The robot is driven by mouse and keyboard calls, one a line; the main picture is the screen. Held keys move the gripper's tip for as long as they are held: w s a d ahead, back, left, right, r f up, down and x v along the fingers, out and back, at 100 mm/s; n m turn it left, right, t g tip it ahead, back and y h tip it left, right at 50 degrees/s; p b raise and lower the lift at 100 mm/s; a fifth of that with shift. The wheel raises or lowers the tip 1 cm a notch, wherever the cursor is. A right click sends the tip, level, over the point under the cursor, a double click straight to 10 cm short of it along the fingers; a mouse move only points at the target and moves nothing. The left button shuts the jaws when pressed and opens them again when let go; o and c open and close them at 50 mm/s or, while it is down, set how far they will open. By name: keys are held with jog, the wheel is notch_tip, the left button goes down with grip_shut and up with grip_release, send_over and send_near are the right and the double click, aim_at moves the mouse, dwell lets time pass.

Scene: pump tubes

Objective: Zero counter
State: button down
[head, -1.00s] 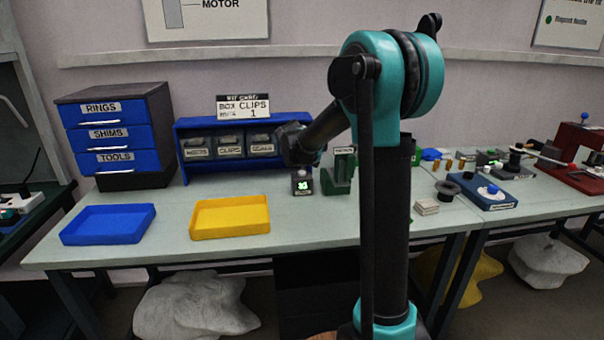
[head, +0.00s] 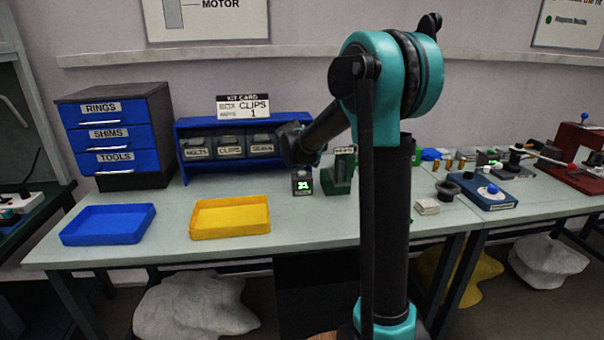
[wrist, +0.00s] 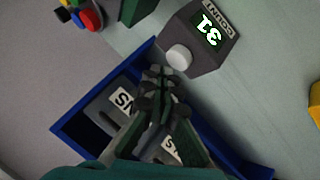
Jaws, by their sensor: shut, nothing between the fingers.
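The counter (head: 302,184) is a small dark box with a lit green display, standing on the bench in front of the blue bin rack. In the wrist view the counter (wrist: 207,38) shows a COUNT label, a display that seems to read 31, and a round white knob (wrist: 179,57) on its side. My gripper (wrist: 158,78) is shut and empty. Its fingertips are just beside the knob in the picture, with a small gap; I cannot tell the depth. In the head view my gripper is mostly hidden behind my arm.
The blue rack (head: 183,145) holds labelled bins behind the counter. A green block stand (head: 338,175) is close to the counter's right. A yellow tray (head: 230,228) and a blue tray (head: 108,238) lie to the left. Bench space in front of the counter is clear.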

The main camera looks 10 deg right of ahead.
aim_at(302, 173)
jog(key=shift+f, duration=0.2)
jog(key=shift+f, duration=0.2)
jog(key=shift+f, duration=0.65)
dwell(0.8)
dwell(0.3)
jog(key=shift+r, duration=1.05)
jog(key=shift+r, duration=2.55)
